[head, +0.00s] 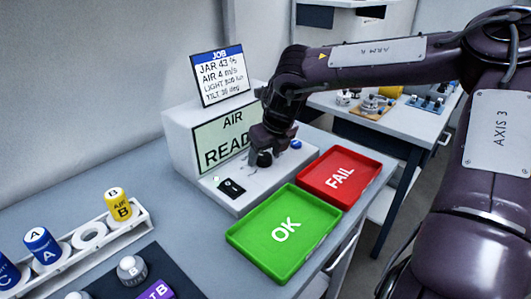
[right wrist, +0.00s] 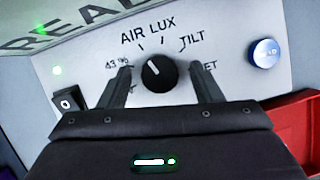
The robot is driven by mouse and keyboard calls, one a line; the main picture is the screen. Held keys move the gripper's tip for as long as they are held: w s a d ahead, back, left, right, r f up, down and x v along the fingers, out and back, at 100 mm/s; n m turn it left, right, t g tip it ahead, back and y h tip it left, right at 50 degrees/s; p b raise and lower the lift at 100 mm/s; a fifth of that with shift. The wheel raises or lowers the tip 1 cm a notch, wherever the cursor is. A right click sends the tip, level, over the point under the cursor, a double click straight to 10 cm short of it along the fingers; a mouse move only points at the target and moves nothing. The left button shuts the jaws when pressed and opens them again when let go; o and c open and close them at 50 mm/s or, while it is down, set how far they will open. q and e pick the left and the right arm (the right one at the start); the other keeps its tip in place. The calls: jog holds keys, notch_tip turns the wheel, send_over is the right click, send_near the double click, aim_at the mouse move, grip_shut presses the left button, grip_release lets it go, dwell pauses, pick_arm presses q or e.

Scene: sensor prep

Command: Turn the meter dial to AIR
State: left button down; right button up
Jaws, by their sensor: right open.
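The meter (head: 185,135) is a white box on the bench, with a screen (head: 222,140) reading AIR and a partly hidden READ... line. Its black dial (right wrist: 158,74) has a white pointer mark tilted up and left, toward the AIR label (right wrist: 132,35). LUX and TILT labels lie further right around it; other labels are partly covered. In the head view the dial (head: 264,159) shows just below my right gripper (head: 268,146). In the right wrist view my right gripper (right wrist: 160,70) is open, one finger either side of the dial, with gaps between. My left gripper is out of view.
A blue button (right wrist: 264,53) and a black switch (right wrist: 68,101) flank the dial. A green OK tray (head: 240,238) and a red FAIL tray (head: 368,165) lie in front. A job card (head: 218,75) stands on the meter. A rack (head: 135,222) with labelled jars is at left.

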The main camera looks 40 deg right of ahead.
aim_at(272, 170)
jog(key=v, duration=0.7)
jog(key=shift+r, duration=0.4)
jog(key=shift+s, duration=0.15)
